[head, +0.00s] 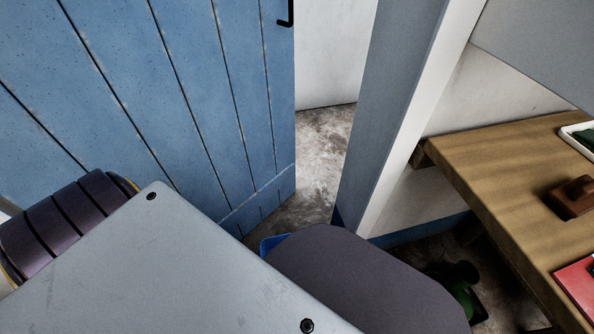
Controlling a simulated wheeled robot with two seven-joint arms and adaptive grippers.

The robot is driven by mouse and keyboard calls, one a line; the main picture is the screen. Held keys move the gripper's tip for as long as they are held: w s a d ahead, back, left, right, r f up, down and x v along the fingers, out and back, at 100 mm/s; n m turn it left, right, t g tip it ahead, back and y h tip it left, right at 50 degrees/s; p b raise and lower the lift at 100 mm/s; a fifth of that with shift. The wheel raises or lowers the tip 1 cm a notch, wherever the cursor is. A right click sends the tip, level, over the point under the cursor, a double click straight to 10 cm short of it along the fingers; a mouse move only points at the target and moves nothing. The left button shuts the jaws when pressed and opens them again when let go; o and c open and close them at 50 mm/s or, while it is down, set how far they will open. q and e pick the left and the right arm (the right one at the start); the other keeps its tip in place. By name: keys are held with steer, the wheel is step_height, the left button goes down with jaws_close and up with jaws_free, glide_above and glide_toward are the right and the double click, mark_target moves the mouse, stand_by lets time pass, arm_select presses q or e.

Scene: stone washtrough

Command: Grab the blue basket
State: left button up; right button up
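A small bright blue edge (270,243) shows on the floor beside the door, just past my own grey and dark body parts. It may be the rim of the blue basket; most of it is hidden, so I cannot tell its shape or contents. Neither of my grippers shows in the head view. Only parts of my own body fill the bottom of the picture.
A blue plank door (215,95) stands open at left, with bare concrete floor (318,150) in the gap beside a grey post (385,110). A wooden table (500,170) at right holds a brown block (572,197) and a red item (578,285). A green object (462,288) is below.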

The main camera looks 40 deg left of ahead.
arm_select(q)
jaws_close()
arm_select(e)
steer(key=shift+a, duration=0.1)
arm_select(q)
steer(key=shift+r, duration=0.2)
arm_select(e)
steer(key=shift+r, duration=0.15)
arm_select(q)
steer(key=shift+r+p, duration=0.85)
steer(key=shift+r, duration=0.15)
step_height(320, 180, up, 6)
steer(key=p, duration=0.3)
steer(key=shift+p, duration=0.4)
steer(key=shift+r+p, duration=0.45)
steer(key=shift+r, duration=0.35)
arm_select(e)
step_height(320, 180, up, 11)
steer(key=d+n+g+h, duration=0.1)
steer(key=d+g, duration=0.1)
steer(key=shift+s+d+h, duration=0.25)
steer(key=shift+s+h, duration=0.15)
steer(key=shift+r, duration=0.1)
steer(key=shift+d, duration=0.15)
